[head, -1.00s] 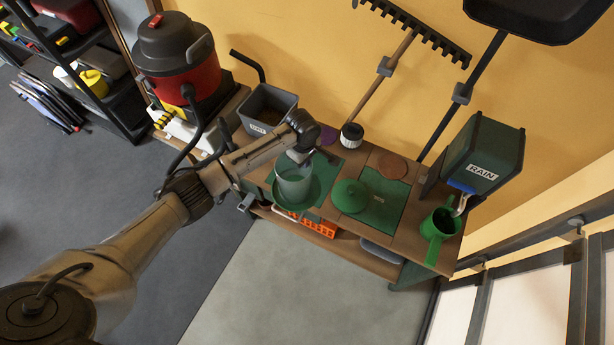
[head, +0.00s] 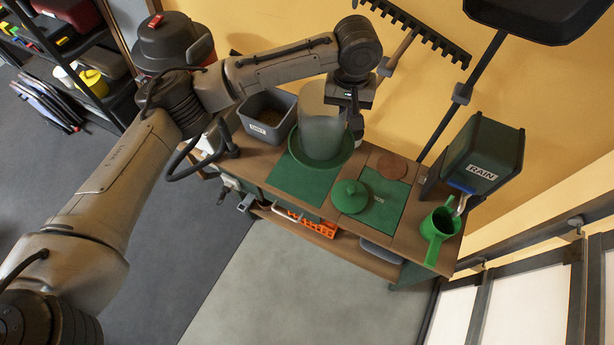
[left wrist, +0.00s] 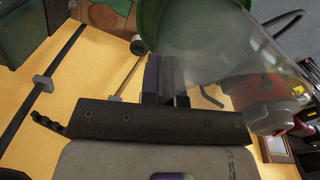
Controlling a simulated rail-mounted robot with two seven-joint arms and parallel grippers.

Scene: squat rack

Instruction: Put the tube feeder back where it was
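The tube feeder is a clear, greyish tube (head: 322,118) with a round green tray (head: 334,160) at its foot. It is roughly upright above the bench's left green mat (head: 300,184), its top without a lid. My left gripper (head: 350,104) is at its back right side, close to the tube wall. In the left wrist view my fingers (left wrist: 164,78) are close together beside the clear tube (left wrist: 205,48), and the green tray (left wrist: 195,22) shows beyond. The exact grip point is hidden. A green knobbed lid (head: 350,196) lies on the bench. My right gripper is out of view.
The wooden bench (head: 408,232) also holds a grey bin (head: 268,116), a brown disc (head: 391,166), a RAIN tank (head: 484,155) and a green watering can (head: 438,232). A rake (head: 408,42) hangs on the yellow wall. A red vacuum stands left, partly behind my arm.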

